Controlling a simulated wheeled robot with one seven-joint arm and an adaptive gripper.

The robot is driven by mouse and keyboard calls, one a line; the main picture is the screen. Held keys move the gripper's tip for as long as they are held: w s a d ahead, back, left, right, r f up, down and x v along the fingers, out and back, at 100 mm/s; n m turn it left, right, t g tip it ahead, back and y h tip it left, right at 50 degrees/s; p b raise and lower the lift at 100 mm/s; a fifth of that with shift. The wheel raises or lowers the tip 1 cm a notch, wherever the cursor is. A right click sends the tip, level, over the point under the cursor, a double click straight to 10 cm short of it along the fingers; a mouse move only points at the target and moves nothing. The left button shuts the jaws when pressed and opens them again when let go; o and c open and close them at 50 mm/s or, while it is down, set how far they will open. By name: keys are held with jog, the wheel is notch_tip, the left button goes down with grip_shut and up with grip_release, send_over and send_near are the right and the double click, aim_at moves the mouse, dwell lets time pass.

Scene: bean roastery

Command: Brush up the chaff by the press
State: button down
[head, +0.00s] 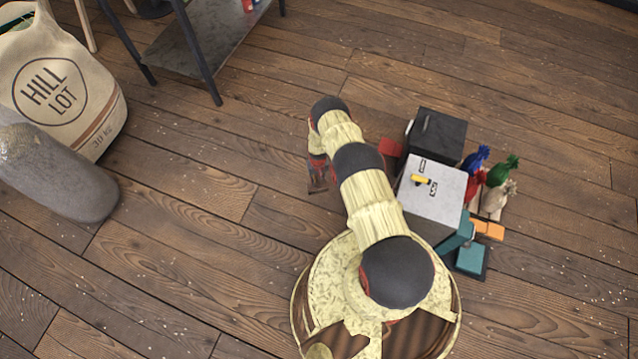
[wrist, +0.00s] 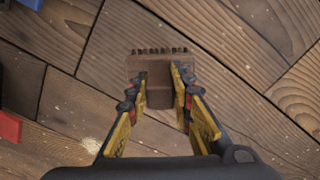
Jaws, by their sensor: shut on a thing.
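My gripper (wrist: 161,75) is shut on the brown handle of a brush (wrist: 159,98). The brush's flat head and short dark bristles point away from me, over the floorboards; I cannot tell if the bristles touch. In the head view my gripper (head: 317,165) is at the end of my arm, left of the dark box, and the brush is mostly hidden there. A small pale patch of chaff (wrist: 90,145) lies on the floor left of my gripper in the wrist view. More pale specks (head: 602,293) lie at the right in the head view. I cannot tell which thing is the press.
A dark box (head: 438,133) and a grey-topped box (head: 434,187) stand right of my arm, with several colored tied bags (head: 499,171) and a teal block (head: 471,259) beside them. A burlap sack (head: 62,80) and shelf (head: 210,45) stand left. Floor between is clear.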

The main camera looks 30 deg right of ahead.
jog(key=shift+r+p, duration=0.3)
jog(key=shift+r, duration=1)
